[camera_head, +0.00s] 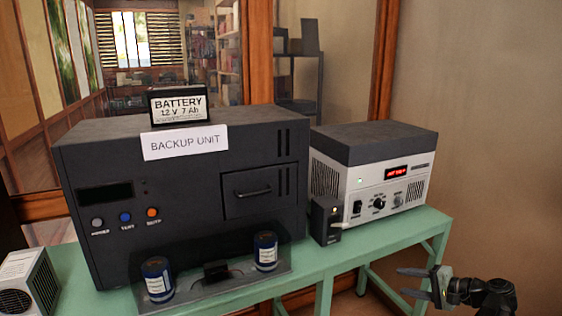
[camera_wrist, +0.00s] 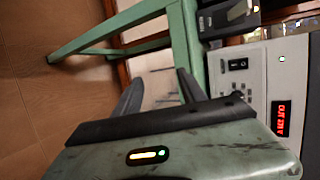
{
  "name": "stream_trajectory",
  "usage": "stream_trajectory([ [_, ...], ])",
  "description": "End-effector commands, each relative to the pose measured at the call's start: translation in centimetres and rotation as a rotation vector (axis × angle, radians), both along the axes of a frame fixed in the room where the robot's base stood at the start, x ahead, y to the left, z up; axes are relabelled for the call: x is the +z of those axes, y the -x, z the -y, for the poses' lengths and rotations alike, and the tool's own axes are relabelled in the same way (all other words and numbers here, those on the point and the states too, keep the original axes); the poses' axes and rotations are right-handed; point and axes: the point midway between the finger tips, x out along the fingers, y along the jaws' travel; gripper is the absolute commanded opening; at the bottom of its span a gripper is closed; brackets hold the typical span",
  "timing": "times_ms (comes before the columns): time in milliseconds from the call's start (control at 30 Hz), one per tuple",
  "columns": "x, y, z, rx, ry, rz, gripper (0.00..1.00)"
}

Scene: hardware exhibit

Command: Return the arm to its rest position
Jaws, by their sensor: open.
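My gripper (camera_head: 411,282) is at the lower right of the head view, in front of the right end of the green bench (camera_head: 432,222). Its two dark fingers point left and stand apart with nothing between them. In the wrist view, the fingers of my gripper (camera_wrist: 157,92) show spread and empty, with a green bench leg (camera_wrist: 185,45) behind them. My arm (camera_head: 490,296) enters from the lower right, low and beside the bench. Its lower part is out of view.
On the bench stand a dark backup unit (camera_head: 190,210) with a battery (camera_head: 178,104) on top, two blue cylinders (camera_head: 157,279) (camera_head: 265,251), a small black box (camera_head: 325,220), and a white-and-grey power supply (camera_head: 372,178). A vented box (camera_head: 30,283) is at left. Floor right of the bench is clear.

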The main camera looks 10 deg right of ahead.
Motion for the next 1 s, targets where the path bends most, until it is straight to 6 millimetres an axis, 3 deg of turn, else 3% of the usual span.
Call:
stream_trajectory([
  [100,-3.7,-2.2,-7.8,0.171,0.126,-0.125,0.48],
  [200,-7.5,-3.0,-15.2,0.356,0.294,-0.251,0.48],
  [300,-10.4,-2.7,-21.1,0.524,0.473,-0.350,0.48],
  [400,-12.3,-1.9,-25.2,0.658,0.635,-0.419,0.48],
  [600,-14.0,-0.5,-30.4,0.847,0.906,-0.493,0.48],
  [767,-14.3,0.4,-33.2,0.959,1.100,-0.523,0.48],
  [800,-12.2,0.4,-32.9,0.957,1.104,-0.527,0.48],
  [1000,-6.2,0.3,-32.7,0.950,1.097,-0.527,0.48],
])
